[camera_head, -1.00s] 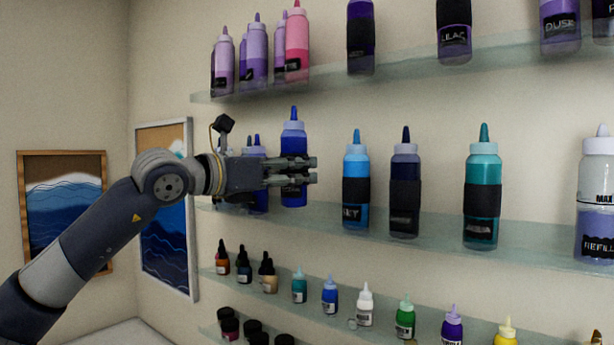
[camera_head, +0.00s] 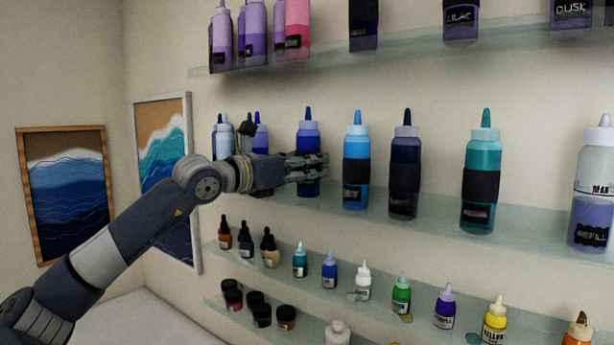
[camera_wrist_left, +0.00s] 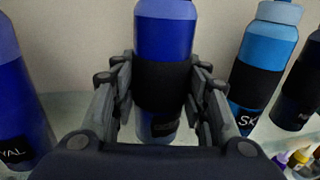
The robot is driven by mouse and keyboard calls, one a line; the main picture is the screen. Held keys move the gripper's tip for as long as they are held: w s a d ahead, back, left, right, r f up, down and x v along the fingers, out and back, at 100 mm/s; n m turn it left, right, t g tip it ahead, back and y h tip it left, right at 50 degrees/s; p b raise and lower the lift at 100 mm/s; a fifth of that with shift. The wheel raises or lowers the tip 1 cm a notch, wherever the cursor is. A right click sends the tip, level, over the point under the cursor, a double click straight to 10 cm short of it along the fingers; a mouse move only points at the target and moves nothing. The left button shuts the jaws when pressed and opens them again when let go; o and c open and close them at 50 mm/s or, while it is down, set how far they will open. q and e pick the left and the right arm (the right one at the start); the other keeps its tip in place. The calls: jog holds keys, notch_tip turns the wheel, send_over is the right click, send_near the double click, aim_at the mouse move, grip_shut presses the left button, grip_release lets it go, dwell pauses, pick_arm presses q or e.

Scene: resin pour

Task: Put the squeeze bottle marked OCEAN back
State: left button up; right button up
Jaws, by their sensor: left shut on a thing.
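A dark blue squeeze bottle (camera_head: 308,140) with a black band is held upright by my left gripper (camera_head: 322,166) at the middle glass shelf. In the left wrist view the fingers (camera_wrist_left: 166,95) close on both sides of this bottle (camera_wrist_left: 164,40) at its black band. Its label is mostly hidden, so I cannot read OCEAN on it. Its base looks at shelf level; I cannot tell if it touches the glass. My right gripper is not in view.
A light blue bottle (camera_head: 356,140), marked SK in the wrist view, stands just right of the held one. A navy bottle (camera_head: 404,150) and a teal bottle (camera_head: 482,155) follow. A blue bottle (camera_wrist_left: 22,110) ending in YAL stands left. Small bottles line the lower shelf (camera_head: 315,270).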

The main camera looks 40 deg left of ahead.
pick_arm(q)
jog(key=shift+f, duration=0.2)
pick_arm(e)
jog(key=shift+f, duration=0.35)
pick_arm(q)
jog(key=shift+s+f, duration=0.1)
jog(key=o, duration=0.6)
jog(key=shift+f, duration=0.15)
jog(key=o, duration=0.4)
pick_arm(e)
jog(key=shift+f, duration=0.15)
